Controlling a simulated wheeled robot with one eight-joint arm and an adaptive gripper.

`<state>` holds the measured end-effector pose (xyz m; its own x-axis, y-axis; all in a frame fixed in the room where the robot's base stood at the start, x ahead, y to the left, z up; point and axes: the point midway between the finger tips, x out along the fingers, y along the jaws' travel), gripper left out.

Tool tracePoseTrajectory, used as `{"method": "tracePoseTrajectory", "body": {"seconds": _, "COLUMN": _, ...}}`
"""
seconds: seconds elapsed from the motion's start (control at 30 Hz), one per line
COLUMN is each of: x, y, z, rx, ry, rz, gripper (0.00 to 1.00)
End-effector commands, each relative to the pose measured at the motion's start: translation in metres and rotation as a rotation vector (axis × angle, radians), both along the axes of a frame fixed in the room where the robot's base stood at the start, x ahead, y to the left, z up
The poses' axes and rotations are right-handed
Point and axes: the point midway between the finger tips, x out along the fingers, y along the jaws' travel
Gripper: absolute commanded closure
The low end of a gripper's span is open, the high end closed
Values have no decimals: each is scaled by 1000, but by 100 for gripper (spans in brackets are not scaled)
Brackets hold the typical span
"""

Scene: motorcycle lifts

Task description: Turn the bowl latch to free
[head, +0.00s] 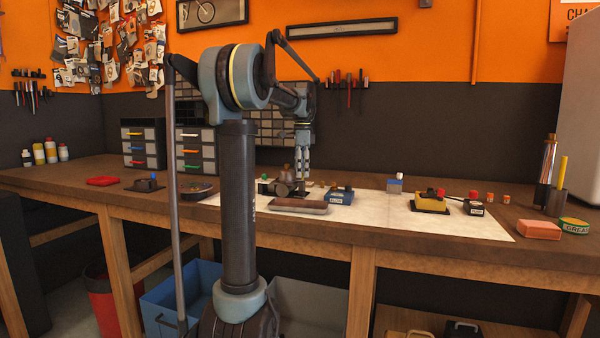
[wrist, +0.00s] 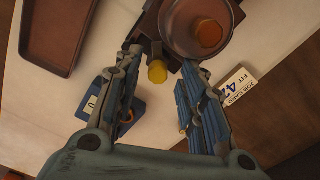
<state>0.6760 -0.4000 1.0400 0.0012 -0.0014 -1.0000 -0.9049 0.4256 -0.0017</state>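A dark brown metal body with a round bowl (wrist: 183,22) lies at the top of the wrist view. An orange knob (wrist: 208,35) sits on the bowl, and a yellow knob (wrist: 158,72) stands out beside it. I cannot tell which knob is the latch. The same body (head: 284,187) shows small on the pale mat in the head view. My gripper (wrist: 160,62) is open, with its fingertips on either side of the yellow knob; contact is not visible. In the head view my gripper (head: 303,186) points down just right of the body.
A brown tray (head: 298,206) lies in front; it also shows in the wrist view (wrist: 57,28). A blue block (head: 339,196) stands to the right. A job card (wrist: 237,90) lies near the right finger. A yellow part (head: 430,201) is farther right on the mat.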

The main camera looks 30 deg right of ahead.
Motion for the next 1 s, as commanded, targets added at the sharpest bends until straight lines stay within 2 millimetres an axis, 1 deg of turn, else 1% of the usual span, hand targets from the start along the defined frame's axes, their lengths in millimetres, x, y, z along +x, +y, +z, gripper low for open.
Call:
{"method": "tracePoseTrajectory", "body": {"seconds": 0.23, "x": -1, "y": 0, "z": 0, "rx": 0, "ry": 1, "rz": -1, "gripper": 62}}
{"method": "tracePoseTrajectory", "body": {"seconds": 0.37, "x": -1, "y": 0, "z": 7, "rx": 1, "ry": 2, "rz": -1, "gripper": 62}}
{"method": "tracePoseTrajectory", "body": {"seconds": 0.47, "x": -1, "y": 0, "z": 20, "rx": 1, "ry": 2, "rz": -1, "gripper": 62}}
{"method": "tracePoseTrajectory", "body": {"seconds": 0.8, "x": 1, "y": 1, "z": 83, "rx": 1, "ry": 2, "rz": 0, "gripper": 62}}
{"method": "tracePoseTrajectory", "body": {"seconds": 1.0, "x": 1, "y": 1, "z": 108, "rx": 0, "ry": 2, "rz": 0, "gripper": 62}}
